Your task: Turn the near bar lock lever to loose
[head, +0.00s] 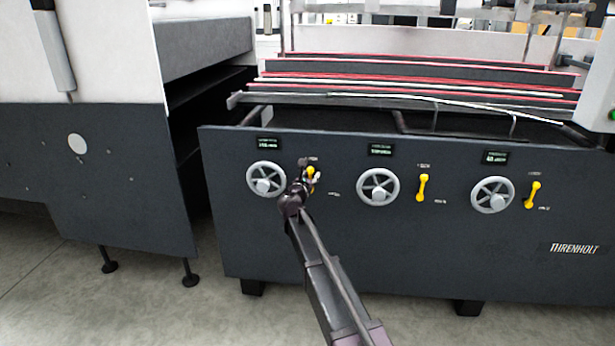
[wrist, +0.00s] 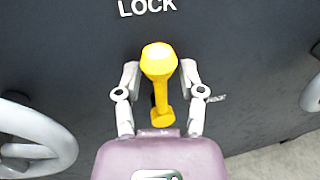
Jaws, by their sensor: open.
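Three yellow lock levers are on the dark panel in the head view. The left one (head: 311,172) is partly hidden behind my gripper (head: 312,180). In the wrist view a yellow lever (wrist: 159,75) stands between the two fingers of my gripper (wrist: 160,85), under the word LOCK. Its thick round end is at the top and its thinner end points down. The fingers are open, one on each side, with a gap visible at both sides. The middle lever (head: 423,187) and the right lever (head: 532,194) stand near upright. I cannot tell which lever is called near.
Grey handwheels (head: 266,180), (head: 378,187) and (head: 492,194) sit left of the levers, each below a small display. In the wrist view a handwheel (wrist: 35,140) is at the left and another rim (wrist: 312,95) at the right edge. Red-edged bars (head: 410,83) lie above the panel.

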